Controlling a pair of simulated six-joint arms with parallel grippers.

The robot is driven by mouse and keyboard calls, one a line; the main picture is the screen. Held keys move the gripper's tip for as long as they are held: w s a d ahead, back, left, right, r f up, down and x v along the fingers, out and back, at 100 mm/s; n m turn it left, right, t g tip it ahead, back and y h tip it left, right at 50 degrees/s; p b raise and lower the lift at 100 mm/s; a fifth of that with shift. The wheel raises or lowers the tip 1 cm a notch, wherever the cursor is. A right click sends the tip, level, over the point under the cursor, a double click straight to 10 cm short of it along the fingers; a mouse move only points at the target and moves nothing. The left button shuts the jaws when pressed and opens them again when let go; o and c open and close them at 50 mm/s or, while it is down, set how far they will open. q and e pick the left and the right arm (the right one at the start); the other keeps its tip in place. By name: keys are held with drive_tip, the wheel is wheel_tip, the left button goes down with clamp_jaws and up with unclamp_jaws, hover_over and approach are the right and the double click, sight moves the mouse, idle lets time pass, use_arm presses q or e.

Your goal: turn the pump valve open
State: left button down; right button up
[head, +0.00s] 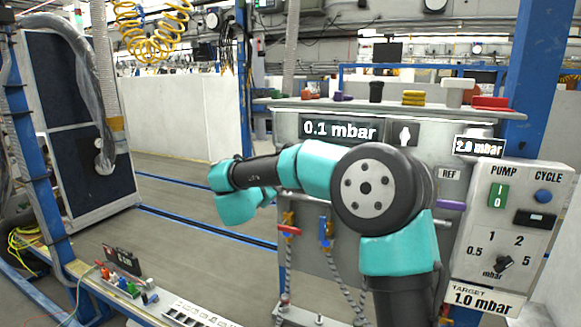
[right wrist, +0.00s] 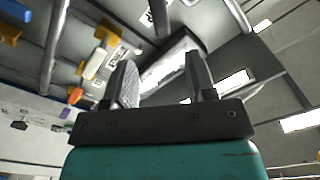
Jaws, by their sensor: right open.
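In the head view the grey station panel carries a valve with a red handle (head: 289,229) on a yellow body and, to its right, a valve with a blue handle (head: 325,231). Which one is the pump valve I cannot tell. A purple handle (head: 450,205) sits further right, partly behind my right arm. My right arm crosses in front of the panel, and its fingers are not distinguishable there. In the right wrist view my right gripper (right wrist: 162,82) is open with nothing visible between its fingers. A yellow valve part (right wrist: 108,36) shows beyond its left finger, apart from it. My left gripper is not in view.
A display (head: 340,130) reads 0.1 mbar, and a smaller one (head: 479,146) reads 2.0 mbar. The control box (head: 475,235) has a green PUMP switch, a blue CYCLE button and a dial. Hoses hang below the valves.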

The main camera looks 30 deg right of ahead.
drive_tip(key=x, duration=1.4)
drive_tip(key=shift+w, duration=0.1)
drive_tip(key=shift+c, duration=0.2)
clamp_jaws()
